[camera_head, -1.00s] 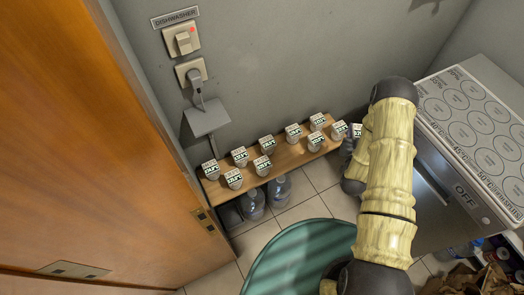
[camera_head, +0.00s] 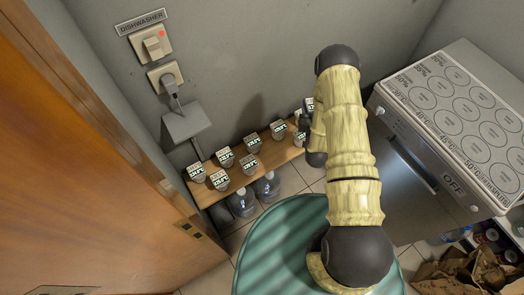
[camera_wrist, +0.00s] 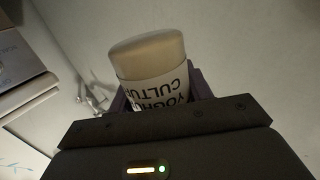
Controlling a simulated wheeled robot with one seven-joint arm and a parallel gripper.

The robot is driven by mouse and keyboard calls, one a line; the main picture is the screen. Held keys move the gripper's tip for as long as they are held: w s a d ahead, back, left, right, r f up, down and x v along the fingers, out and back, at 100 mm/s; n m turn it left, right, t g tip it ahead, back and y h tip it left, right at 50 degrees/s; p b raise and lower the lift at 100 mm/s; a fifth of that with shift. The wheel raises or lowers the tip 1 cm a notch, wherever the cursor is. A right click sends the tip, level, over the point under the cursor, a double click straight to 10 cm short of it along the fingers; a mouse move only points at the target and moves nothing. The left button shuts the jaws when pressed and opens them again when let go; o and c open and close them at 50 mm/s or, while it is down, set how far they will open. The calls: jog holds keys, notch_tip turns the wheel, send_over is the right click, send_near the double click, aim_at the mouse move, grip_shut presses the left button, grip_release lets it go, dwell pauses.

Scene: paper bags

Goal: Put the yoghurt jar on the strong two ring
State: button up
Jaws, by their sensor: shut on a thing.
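My gripper (camera_wrist: 160,92) is shut around a pale jar (camera_wrist: 150,60) with a tan lid. Black letters on the jar read as yoghurt culture, and its lower part is hidden by the gripper. In the head view my gripper (camera_head: 306,130) is at the right end of the wall shelf, mostly hidden by my arm. I cannot clearly pick out the held jar there. A machine with a top panel of rings (camera_head: 455,112) stands to the right of my arm. The small temperature labels by the rings are hard to read, so I cannot tell which is strong two.
Several labelled jars (camera_head: 225,157) stand on a wooden shelf (camera_head: 210,194) along the wall. Large bottles (camera_head: 241,204) stand below it. A green round surface (camera_head: 268,240) lies in front. An orange door (camera_head: 75,150) is at left, and paper bags (camera_head: 468,272) are at lower right.

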jog(key=a+f+n+g+y+b, duration=0.4)
jog(key=a+y+b, duration=0.3)
jog(key=b, duration=0.7)
jog(key=a+f+n+g+y+b, duration=0.2)
jog(key=a+f+n+y+b, duration=0.35)
jog(key=b, duration=0.75)
jog(key=s+a+f+n+g+y+b, duration=0.3)
jog(key=s+n+g+b, duration=0.1)
jog(key=b, duration=0.5)
jog(key=shift+s+f+g+y, duration=0.15)
jog(key=shift+s+g+y, duration=0.15)
jog(key=shift+g+y, duration=0.1)
notch_tip(320, 180, down, 6)
jog(key=b, duration=0.2)
jog(key=shift+f+b, duration=0.15)
jog(key=shift+b, duration=0.25)
jog(key=shift+f+b, duration=0.8)
jog(key=shift+f, duration=1.05)
jog(key=shift+f, duration=0.1)
